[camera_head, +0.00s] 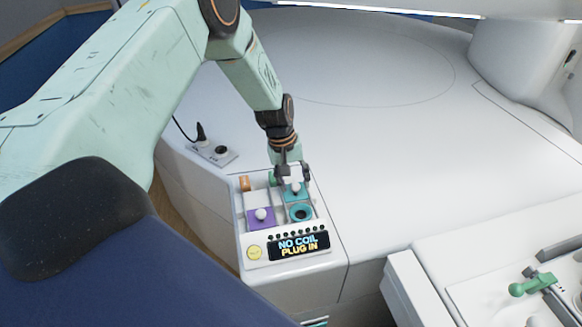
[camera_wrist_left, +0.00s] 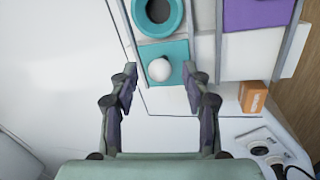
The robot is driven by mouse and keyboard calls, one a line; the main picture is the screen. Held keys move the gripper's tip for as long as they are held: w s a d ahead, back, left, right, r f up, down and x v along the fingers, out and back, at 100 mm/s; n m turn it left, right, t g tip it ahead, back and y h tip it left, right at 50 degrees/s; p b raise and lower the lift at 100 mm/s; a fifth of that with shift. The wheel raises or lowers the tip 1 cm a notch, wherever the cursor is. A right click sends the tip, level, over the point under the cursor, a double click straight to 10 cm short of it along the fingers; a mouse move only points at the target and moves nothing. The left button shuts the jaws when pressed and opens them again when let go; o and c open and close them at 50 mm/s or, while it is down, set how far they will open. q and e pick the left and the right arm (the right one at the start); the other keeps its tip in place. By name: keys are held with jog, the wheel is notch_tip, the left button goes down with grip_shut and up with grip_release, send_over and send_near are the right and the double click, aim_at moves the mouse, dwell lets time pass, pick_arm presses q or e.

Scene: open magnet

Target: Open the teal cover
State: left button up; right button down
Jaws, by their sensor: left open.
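The teal cover (camera_head: 295,194) is a flat square plate with a white round knob, on the small panel in the head view. It lies at the far part of its track, beside a teal ring socket (camera_head: 301,213) whose dark round hole is uncovered. In the left wrist view the teal cover (camera_wrist_left: 178,50) and the socket (camera_wrist_left: 176,12) show clearly. My left gripper (camera_head: 292,177) is over the teal cover. Its open fingers (camera_wrist_left: 162,78) stand to either side of the white knob, with gaps; contact does not show. My right gripper is not in view.
A purple cover (camera_head: 261,224) with a white knob sits left of the socket. An orange block (camera_head: 245,183) stands behind it. A display (camera_head: 298,245) reads "NO COIL PLUG IN". A tray with a green-handled object (camera_head: 532,285) is at the right. The broad white surface is clear.

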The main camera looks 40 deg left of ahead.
aim_at(287, 196)
pick_arm(q)
notch_tip(287, 196, up, 11)
jog(key=s+a, duration=0.1)
jog(key=shift+s+a+r, duration=0.2)
jog(key=shift+s, duration=0.05)
jog(key=shift+f, duration=0.1)
dwell(0.5)
